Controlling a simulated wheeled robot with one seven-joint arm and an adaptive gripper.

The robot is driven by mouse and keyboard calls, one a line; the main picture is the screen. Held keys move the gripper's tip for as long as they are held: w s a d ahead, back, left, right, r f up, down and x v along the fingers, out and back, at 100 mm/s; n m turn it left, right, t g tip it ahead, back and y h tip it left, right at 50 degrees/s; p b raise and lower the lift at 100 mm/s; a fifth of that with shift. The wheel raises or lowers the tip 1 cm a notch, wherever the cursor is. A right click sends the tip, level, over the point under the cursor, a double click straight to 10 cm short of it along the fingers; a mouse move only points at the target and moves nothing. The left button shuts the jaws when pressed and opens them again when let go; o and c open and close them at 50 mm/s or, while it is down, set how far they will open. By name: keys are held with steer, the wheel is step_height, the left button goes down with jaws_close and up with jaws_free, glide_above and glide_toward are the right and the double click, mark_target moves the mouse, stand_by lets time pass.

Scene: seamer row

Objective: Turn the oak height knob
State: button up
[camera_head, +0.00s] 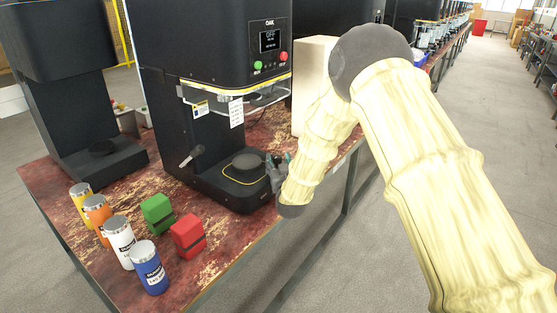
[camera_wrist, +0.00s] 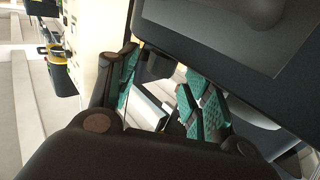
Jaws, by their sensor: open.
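The OAK machine (camera_head: 215,45) is a black seamer with a lit screen, a green and a red button and a low black base. My gripper (camera_head: 278,170) is at the front right corner of that base, low above the table. In the wrist view my gripper (camera_wrist: 165,92) has its green-padded fingers spread apart, with nothing clearly held. A small dark part (camera_wrist: 158,64) shows near the gap between the fingers; I cannot tell whether it is the height knob. No knob shows clearly in the head view, where my gripper and arm cover that corner. A lever (camera_head: 191,157) sticks out at the machine's left.
Yellow, orange, white and blue cans (camera_head: 150,268) stand on the worn red table (camera_head: 215,270) at front left. A green block (camera_head: 157,215) and a red block (camera_head: 187,236) stand beside them. Another black machine (camera_head: 70,110) is at left. The floor at right is clear.

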steer(key=shift+w+a, duration=0.15)
steer(key=shift+w, duration=0.8)
steer(key=c, duration=1)
steer(key=shift+c, duration=0.2)
steer(key=shift+f+n+y, duration=0.1)
steer(key=shift+n+y, duration=0.3)
steer(key=shift+y, duration=0.2)
steer(key=n+g+y, duration=0.1)
steer(key=y, duration=0.1)
steer(key=n+y+b, duration=0.1)
steer(key=y, duration=0.1)
steer(key=shift+d+n+g+b, duration=0.3)
steer(key=shift+d+n+g, duration=0.05)
steer(key=shift+n+g, duration=0.05)
steer(key=shift+w+d+n+g+y, duration=0.1)
steer(key=shift+n+g+y, duration=1.15)
steer(key=shift+y, duration=0.3)
steer(key=shift+w+d+n+g+y, duration=0.1)
steer(key=shift+n+g+y, duration=1.15)
steer(key=shift+y, duration=0.3)
steer(key=shift+n+g+y, duration=0.3)
steer(key=shift+a, duration=0.1)
